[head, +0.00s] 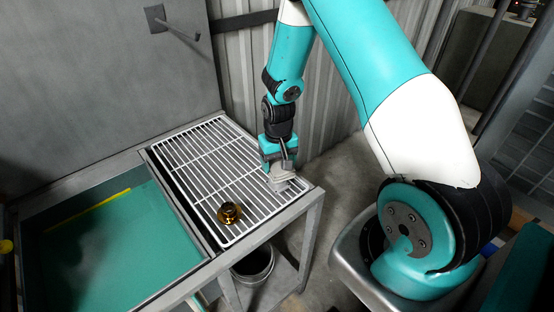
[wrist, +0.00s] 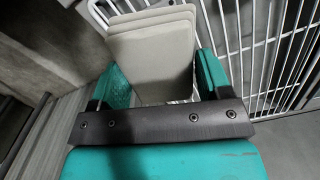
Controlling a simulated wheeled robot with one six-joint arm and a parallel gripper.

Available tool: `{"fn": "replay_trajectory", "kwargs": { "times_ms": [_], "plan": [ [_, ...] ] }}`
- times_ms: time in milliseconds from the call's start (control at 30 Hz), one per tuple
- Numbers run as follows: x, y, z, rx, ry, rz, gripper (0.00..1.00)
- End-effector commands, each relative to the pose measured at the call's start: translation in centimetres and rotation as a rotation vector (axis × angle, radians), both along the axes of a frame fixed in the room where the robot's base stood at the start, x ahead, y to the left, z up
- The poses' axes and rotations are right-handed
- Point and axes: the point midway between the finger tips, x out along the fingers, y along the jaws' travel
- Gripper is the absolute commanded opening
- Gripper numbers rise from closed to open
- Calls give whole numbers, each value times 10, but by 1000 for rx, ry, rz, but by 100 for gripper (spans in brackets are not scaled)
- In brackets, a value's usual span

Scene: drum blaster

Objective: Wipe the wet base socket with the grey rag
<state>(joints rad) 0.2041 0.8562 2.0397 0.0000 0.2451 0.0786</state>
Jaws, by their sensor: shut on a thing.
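The grey rag (head: 281,174) is a folded pale grey cloth. My gripper (head: 277,163) is shut on it at the near right corner of the white wire rack. In the wrist view the rag (wrist: 150,55) stands between the two teal fingers of my gripper (wrist: 165,85). In the head view it is at or just above the rack; I cannot tell whether it touches. A brass-coloured round fitting (head: 229,213), perhaps the base socket, sits on the rack to the left of my gripper. I cannot make out any wetness on it.
The white wire rack (head: 208,162) covers the bench's right part. A teal-floored basin (head: 120,250) with a yellow strip (head: 88,211) lies to the left. A bucket (head: 253,266) stands below the rack. A corrugated wall (head: 240,75) rises behind. The rack's far part is clear.

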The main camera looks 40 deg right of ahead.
Motion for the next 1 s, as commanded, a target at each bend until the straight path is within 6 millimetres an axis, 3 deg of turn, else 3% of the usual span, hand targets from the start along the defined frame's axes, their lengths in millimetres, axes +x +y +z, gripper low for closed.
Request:
{"fn": "replay_trajectory", "kwargs": {
  "times_ms": [100, 1000],
  "plan": [
    [0, 1, -7, 0, -1, 1, 52],
    [1, 2, -15, 0, 0, 3, 52]
  ]
}}
